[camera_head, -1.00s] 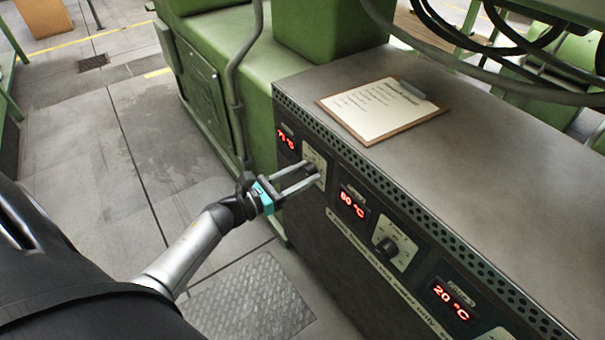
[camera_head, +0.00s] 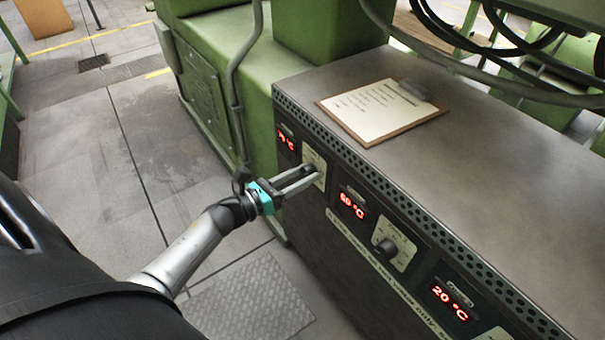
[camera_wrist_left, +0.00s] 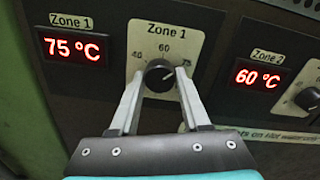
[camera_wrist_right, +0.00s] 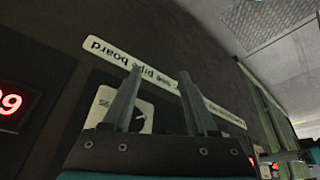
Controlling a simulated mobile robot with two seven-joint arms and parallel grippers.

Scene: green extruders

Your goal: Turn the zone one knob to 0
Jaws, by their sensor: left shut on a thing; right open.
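The zone one knob (camera_wrist_left: 158,76) is a round black knob on a pale dial plate marked Zone 1 (camera_wrist_left: 167,42), with 40, 60 and 75 around it. My left gripper (camera_head: 313,173) is shut on this knob, one finger on each side, as the left wrist view shows. The knob's white pointer mark seems to lean up and right, towards the 75. The red Zone 1 display (camera_wrist_left: 72,46) left of the dial reads 75 °C. My right gripper (camera_wrist_right: 159,76) is open and empty in the right wrist view, before a dark panel.
The Zone 2 display (camera_wrist_left: 262,76) reads 60 °C, with its knob (camera_head: 386,248) to the right. Further right a display (camera_head: 452,302) reads 20 °C. A clipboard (camera_head: 375,110) lies on the cabinet top. The floor left of the cabinet is open.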

